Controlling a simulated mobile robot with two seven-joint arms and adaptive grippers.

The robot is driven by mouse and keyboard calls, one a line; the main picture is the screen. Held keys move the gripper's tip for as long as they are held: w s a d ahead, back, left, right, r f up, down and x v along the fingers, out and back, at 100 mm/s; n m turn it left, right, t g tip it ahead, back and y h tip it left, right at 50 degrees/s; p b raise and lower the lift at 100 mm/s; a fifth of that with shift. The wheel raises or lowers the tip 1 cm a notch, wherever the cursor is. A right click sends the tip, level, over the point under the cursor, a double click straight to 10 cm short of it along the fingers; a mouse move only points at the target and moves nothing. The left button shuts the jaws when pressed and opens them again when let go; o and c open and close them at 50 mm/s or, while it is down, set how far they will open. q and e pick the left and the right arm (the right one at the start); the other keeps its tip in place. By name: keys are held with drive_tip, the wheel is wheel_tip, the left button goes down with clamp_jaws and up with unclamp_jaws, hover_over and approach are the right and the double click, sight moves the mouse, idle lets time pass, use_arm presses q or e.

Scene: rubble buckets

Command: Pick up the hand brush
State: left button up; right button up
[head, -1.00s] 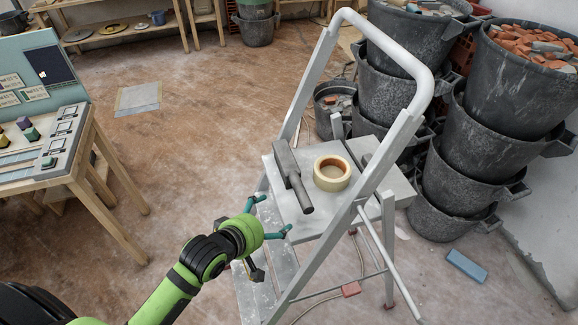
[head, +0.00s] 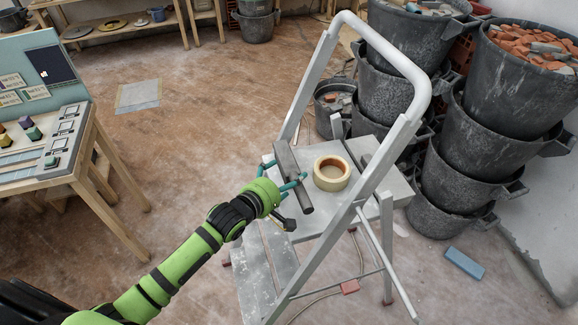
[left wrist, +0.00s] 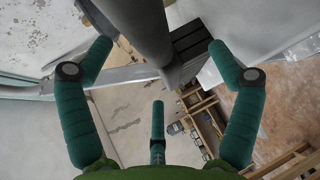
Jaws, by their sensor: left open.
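The hand brush (head: 305,196) is grey, with a long handle, and lies on the top platform of the grey stepladder (head: 318,219). Its handle end points to the front right. My left gripper (head: 284,172) is open at the brush, with a green finger on each side of it. In the left wrist view, the grey brush (left wrist: 147,28) passes between the spread fingers (left wrist: 160,46), with its dark bristles at the right. I see a gap on both sides there. My right gripper is not in view.
A roll of tape (head: 331,173) lies just right of the brush. Stacked black buckets (head: 450,190) stand at right, and a wooden workbench (head: 75,170) at left. The floor between bench and ladder is clear.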

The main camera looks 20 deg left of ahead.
use_arm(q)
drive_tip(key=shift+w+d+f, duration=0.2)
drive_tip(key=shift+w, duration=0.3)
drive_tip(key=shift+s, duration=0.1)
drive_tip(key=c, duration=1.8)
drive_tip(key=shift+f, duration=0.1)
